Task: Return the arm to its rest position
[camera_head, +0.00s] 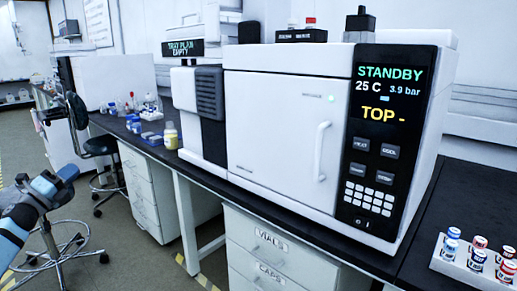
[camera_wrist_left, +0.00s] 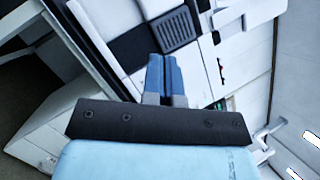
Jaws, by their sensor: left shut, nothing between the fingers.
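My left gripper (camera_head: 66,174) is at the left edge of the head view, with its light blue arm reaching in from the lower left. It is in the air in front of the bench, well apart from the chromatograph. In the left wrist view its two blue fingers (camera_wrist_left: 163,62) lie side by side, shut and empty. The large white chromatograph (camera_head: 270,130) stands on the bench with its door closed. Its dark panel (camera_head: 390,130) reads STANDBY, 25 C, 3.9 bar and TOP -. My right gripper is not in view.
The black bench top (camera_head: 450,215) carries a vial rack (camera_head: 455,266) at the right and a yellow-labelled bottle (camera_head: 170,135) at the left. Drawers marked VIALS and CAPS (camera_head: 262,245) are below. A black stool (camera_head: 98,146) stands on the floor at the left.

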